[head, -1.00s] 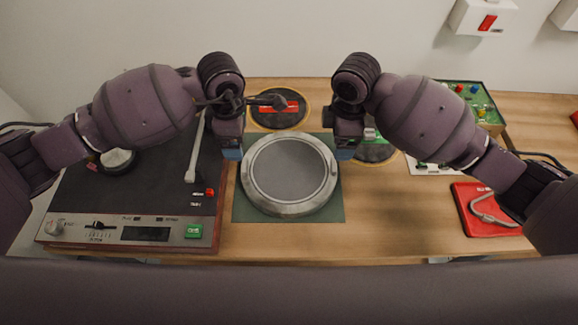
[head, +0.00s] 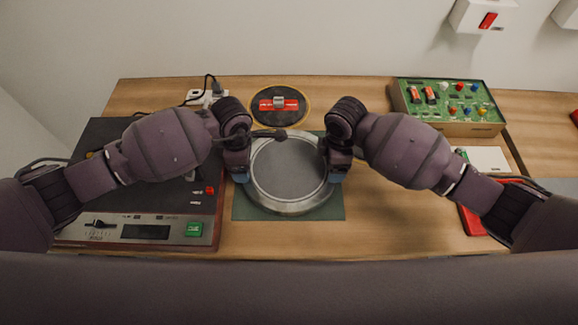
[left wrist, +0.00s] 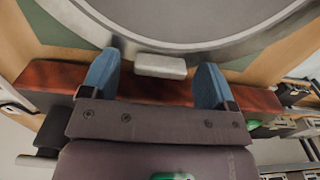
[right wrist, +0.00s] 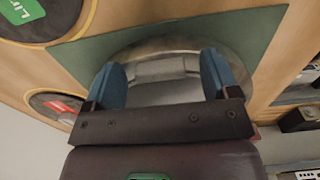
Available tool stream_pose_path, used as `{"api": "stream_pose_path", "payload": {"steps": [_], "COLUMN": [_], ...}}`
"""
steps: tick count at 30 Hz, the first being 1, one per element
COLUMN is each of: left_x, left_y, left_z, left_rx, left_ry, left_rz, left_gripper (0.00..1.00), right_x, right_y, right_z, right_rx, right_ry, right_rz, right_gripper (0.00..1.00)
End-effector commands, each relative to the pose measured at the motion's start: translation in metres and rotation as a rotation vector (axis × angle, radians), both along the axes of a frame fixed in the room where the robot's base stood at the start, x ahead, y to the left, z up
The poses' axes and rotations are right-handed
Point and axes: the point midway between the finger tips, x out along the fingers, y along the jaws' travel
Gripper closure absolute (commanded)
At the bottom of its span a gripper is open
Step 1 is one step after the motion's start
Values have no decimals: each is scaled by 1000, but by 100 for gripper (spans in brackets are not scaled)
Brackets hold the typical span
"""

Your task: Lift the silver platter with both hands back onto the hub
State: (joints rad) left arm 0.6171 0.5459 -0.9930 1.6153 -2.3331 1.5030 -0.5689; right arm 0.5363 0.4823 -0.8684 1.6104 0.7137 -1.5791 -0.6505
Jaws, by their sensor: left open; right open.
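The silver platter (head: 290,172) lies flat on a dark green mat (head: 333,209) to the right of the turntable (head: 150,215). My left gripper (head: 240,177) is open at the platter's left rim. In the left wrist view a small grey lug (left wrist: 160,66) on the rim shows between its open fingers (left wrist: 157,80). My right gripper (head: 335,176) is open at the right rim. In the right wrist view its fingers (right wrist: 163,82) stand on either side of another lug (right wrist: 165,68). The hub is hidden in the head view, where my left arm covers much of the turntable.
A black disc with a red item (head: 278,104) lies behind the platter. A green circuit panel (head: 445,104) stands at the back right, with a white card (head: 488,158) and a red tray (head: 470,218) in front. A white plug block (head: 205,97) is behind the turntable.

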Motion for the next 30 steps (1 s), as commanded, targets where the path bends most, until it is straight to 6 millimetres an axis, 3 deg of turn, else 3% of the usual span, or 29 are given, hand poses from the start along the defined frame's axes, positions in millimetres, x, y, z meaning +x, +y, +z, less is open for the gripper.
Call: {"api": "stream_pose_path", "payload": {"steps": [8,24,30], "left_x": [0,0,1], "left_y": [0,0,0], "left_z": [-1,0,0], "left_rx": [0,0,-1], "left_ry": [0,0,-2], "left_rz": [0,0,0], "left_gripper": [19,100,100], "right_x": [0,0,1], "right_y": [0,0,0], "right_z": [-1,0,0], "right_rx": [0,0,1], "right_ry": [0,0,-2], "right_rz": [0,0,0], "right_gripper": [19,100,100]}}
